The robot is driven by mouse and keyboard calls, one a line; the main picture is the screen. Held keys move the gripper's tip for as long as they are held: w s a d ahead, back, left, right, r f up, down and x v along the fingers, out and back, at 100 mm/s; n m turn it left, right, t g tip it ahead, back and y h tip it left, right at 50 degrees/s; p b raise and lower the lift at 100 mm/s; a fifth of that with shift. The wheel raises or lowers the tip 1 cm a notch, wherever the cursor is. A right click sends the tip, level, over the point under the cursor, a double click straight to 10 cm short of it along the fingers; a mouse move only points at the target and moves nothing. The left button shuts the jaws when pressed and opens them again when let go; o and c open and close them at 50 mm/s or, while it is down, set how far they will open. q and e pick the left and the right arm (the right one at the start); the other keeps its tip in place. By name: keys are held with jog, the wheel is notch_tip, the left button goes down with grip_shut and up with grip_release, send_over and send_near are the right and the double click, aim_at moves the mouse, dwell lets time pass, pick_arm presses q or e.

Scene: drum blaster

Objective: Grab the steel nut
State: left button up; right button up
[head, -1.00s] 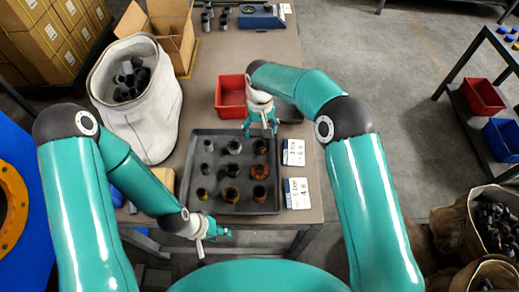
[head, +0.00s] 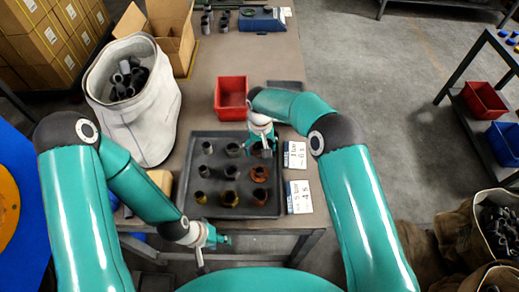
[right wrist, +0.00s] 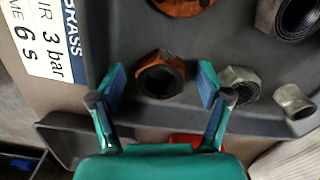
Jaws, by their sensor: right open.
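A grey steel nut (head: 233,150) stands in the back row of the dark tray (head: 238,212), in its middle column. In the right wrist view a grey nut (right wrist: 241,78) sits just right of my right gripper's right finger. A rusty brown hex nut (right wrist: 161,75) lies between the two blue-padded fingers of my right gripper (right wrist: 162,86), which is open and holds nothing. In the head view my right gripper (head: 263,142) is over the tray's back right corner and partly hides that nut.
Several other nuts and pipe pieces stand in rows in the tray. A red bin (head: 231,97) is behind it, a white sack (head: 140,125) to the left. Printed cards (head: 299,197) lie to the right. A small grey pipe (right wrist: 292,100) is beside the grey nut.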

jog(key=c, duration=1.2)
jog(key=shift+c, duration=1)
jog(key=shift+r, duration=0.15)
